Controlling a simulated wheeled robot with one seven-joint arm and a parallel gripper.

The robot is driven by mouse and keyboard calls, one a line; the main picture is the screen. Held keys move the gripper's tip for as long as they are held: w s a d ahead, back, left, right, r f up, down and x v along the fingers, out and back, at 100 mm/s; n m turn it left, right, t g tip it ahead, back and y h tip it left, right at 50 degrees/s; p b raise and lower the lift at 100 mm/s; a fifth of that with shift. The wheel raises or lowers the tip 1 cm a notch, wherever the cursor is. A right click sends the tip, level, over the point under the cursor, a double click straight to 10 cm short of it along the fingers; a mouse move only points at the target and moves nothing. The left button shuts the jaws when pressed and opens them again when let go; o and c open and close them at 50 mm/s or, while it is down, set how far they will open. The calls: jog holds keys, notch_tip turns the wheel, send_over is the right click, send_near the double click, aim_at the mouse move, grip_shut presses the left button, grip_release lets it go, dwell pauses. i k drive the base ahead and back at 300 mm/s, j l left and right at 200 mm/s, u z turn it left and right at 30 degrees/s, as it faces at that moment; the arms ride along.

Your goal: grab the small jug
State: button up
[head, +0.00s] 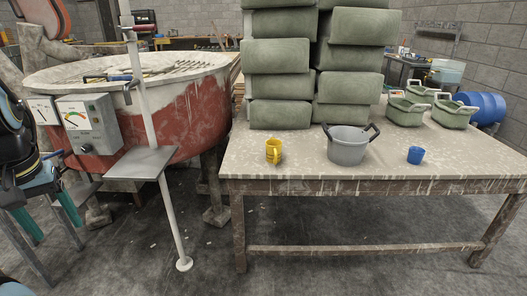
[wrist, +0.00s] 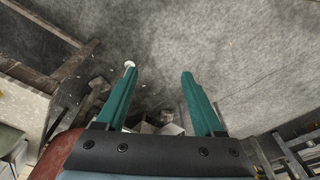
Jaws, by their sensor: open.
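The small jug looks to be the yellow, handled vessel (head: 273,151) standing upright near the front left corner of the table (head: 310,160) in the head view. It does not show in the wrist view. My gripper (head: 50,220) is at the far left of the head view, well away from the table, with its teal fingers pointing down. In the wrist view my gripper (wrist: 158,75) is open, with bare floor and some clutter behind the fingers and nothing between them.
A grey two-handled pot (head: 348,148) and a blue cup (head: 416,155) stand right of the jug. Green stacked blocks (head: 280,85) rise behind it. A red vat (head: 200,120) and a white post (head: 150,110) with a plate lie between gripper and table.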

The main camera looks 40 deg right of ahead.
aim_at(272, 149)
jog(key=l, duration=0.85)
jog(key=k+l, duration=0.15)
jog(key=l, duration=1.6)
jog(key=l+u, duration=0.25)
jog(key=l, duration=0.15)
jog(key=k+l+u, duration=0.15)
jog(key=l+u, duration=0.15)
jog(key=k+l+u, duration=0.25)
jog(key=l, duration=0.15)
jog(key=k+l+u, duration=0.1)
jog(key=l+u, duration=0.15)
jog(key=u, duration=0.75)
jog(key=l, duration=0.1)
